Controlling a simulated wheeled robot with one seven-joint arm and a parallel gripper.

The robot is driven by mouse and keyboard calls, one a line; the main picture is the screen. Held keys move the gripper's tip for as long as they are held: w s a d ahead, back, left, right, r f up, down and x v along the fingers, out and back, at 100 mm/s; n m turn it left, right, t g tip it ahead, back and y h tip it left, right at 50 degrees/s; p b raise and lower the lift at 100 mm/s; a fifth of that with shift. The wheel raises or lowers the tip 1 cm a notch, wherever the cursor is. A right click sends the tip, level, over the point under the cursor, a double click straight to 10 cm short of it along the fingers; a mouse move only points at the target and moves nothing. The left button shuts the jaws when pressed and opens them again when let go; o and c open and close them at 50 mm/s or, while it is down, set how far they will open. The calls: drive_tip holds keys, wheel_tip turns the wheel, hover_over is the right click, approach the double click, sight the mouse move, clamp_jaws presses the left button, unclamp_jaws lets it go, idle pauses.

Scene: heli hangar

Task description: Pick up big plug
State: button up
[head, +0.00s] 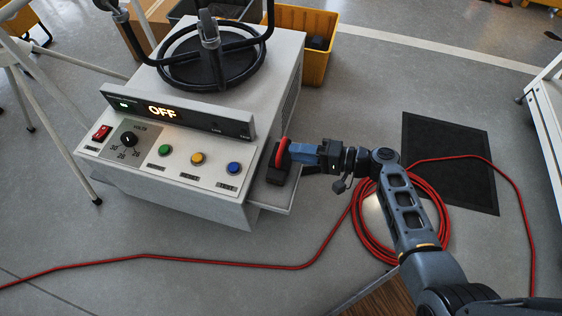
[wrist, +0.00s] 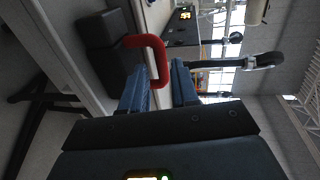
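The big plug is a black block (head: 277,168) with a red loop handle (head: 283,150). It sits on a low side shelf (head: 275,194) at the right of the grey power unit. My gripper (head: 293,152) reaches it from the right, its blue fingers at the handle. In the wrist view the black plug body (wrist: 104,42) is at the upper left, and the red handle (wrist: 157,48) extends between the two blue fingertips (wrist: 160,75). The fingers stand apart with the handle's outer bar between them; a small gap shows, so they do not look closed on it.
The grey power unit (head: 175,187) has a lit OFF display (head: 162,112), knobs and buttons, with a black coiled cable (head: 212,60) on top. A red cable (head: 372,240) lies coiled on the floor beside a black mat (head: 450,150). A yellow bin (head: 318,65) stands behind.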

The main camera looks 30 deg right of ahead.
sight(275, 150)
drive_tip(key=b+x, duration=0.1)
drive_tip(key=x, duration=0.6)
drive_tip(key=shift+w+a+f, duration=0.1)
drive_tip(key=shift+w+a, duration=0.05)
drive_tip(key=shift+a, duration=0.05)
drive_tip(key=shift+c, duration=0.2)
clamp_jaws()
idle(1.0)
